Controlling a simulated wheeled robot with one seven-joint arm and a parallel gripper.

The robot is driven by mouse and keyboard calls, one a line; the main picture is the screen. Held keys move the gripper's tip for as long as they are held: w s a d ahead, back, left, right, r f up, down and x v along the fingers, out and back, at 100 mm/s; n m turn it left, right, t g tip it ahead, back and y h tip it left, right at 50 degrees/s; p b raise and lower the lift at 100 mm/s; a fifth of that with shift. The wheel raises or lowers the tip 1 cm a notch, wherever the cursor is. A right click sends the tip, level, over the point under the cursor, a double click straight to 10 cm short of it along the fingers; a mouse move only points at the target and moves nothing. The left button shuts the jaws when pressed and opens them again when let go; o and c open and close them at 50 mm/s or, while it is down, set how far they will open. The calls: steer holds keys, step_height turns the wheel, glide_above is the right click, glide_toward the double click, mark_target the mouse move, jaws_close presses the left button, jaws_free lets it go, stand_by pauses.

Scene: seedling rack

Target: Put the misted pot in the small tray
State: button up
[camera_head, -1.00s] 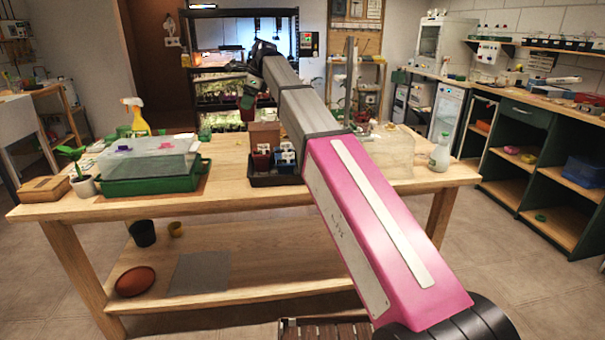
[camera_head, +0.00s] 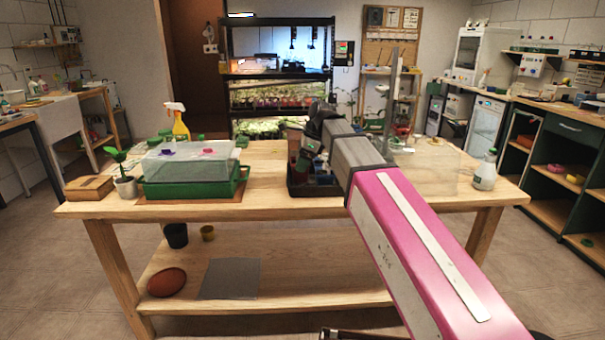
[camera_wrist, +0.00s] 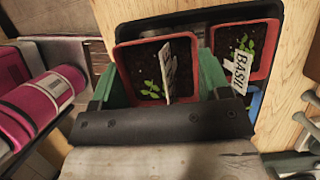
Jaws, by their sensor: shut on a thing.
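In the wrist view my gripper (camera_wrist: 158,88) has its green fingers on either side of a red square pot (camera_wrist: 120,58) with dark soil, a small seedling and a white label. The pot is over or in the small dark tray (camera_wrist: 124,33); I cannot tell whether it touches the bottom. A second red pot (camera_wrist: 272,40) with a BASIL label stands close on the right. In the head view the small tray (camera_head: 296,190) is on the table, and my arm partly hides it and the gripper. Misting on the pots is not clear.
The wooden table (camera_head: 255,207) carries a green propagator with clear lid (camera_head: 190,185), a cardboard box (camera_head: 89,188), a potted plant (camera_head: 125,185) and a yellow spray bottle (camera_head: 180,127) on the left. A white bottle (camera_head: 485,172) stands at the right end, near a clear box (camera_head: 432,176).

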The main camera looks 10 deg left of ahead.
steer(key=shift+f, duration=1.9)
steer(key=shift+f, duration=0.15)
steer(key=o, duration=0.8)
steer(key=v, duration=1.2)
